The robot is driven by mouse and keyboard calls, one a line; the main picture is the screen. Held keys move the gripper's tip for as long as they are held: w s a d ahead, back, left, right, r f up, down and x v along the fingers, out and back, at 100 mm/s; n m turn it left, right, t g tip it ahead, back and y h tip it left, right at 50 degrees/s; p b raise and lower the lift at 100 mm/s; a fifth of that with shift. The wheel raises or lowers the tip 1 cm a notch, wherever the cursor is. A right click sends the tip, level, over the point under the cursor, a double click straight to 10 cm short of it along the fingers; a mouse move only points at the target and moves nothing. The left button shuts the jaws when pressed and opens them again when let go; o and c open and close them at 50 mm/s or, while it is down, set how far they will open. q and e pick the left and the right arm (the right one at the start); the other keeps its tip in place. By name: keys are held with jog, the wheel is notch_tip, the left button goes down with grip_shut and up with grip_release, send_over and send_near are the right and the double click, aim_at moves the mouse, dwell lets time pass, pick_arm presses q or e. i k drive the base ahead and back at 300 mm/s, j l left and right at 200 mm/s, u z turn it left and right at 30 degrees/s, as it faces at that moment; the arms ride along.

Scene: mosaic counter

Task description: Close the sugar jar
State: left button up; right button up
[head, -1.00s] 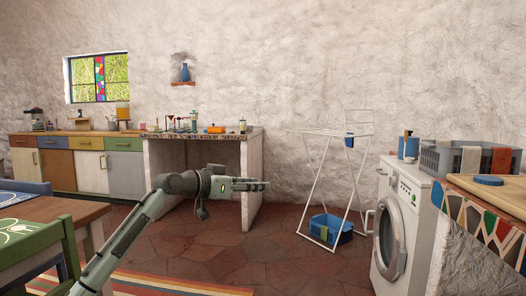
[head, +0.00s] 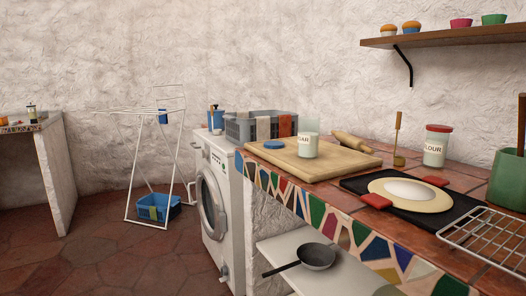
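The sugar jar (head: 307,149) is a pale jar with a label that reads partly "GAR". It stands upright on a wooden board (head: 335,163) on the mosaic counter and has no lid on its top. A flat round blue lid (head: 274,145) lies on the left part of the same board, apart from the jar. Neither of my grippers shows in the head view now.
A flour jar (head: 436,150) with a red lid, a rolling pin (head: 352,141), a black tray with dough (head: 410,194) and a wire rack (head: 490,240) share the counter. A grey basket (head: 240,128) sits on the washing machine (head: 213,190) at left.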

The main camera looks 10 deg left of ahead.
aim_at(308, 127)
jog(key=z, duration=0.9)
jog(key=j+z, duration=0.35)
jog(key=i+j+z, duration=0.1)
jog(key=j+z, duration=0.5)
jog(key=z, duration=0.15)
jog(key=k+j+z, duration=0.2)
jog(key=j, duration=0.15)
jog(key=j+z, duration=0.2)
jog(key=j, duration=0.2)
jog(key=k+j+z, duration=0.15)
jog(key=j, duration=0.15)
jog(key=k+j+z, duration=0.1)
jog(key=j, duration=0.25)
jog(key=k+j, duration=0.15)
jog(key=j, duration=0.2)
jog(key=k+j+z, duration=0.15)
jog(key=j, duration=0.25)
jog(key=k+j, duration=0.15)
jog(key=j, duration=0.2)
jog(key=k+j, duration=0.35)
jog(key=j, duration=0.3)
jog(key=k+j, duration=0.15)
jog(key=j, duration=0.2)
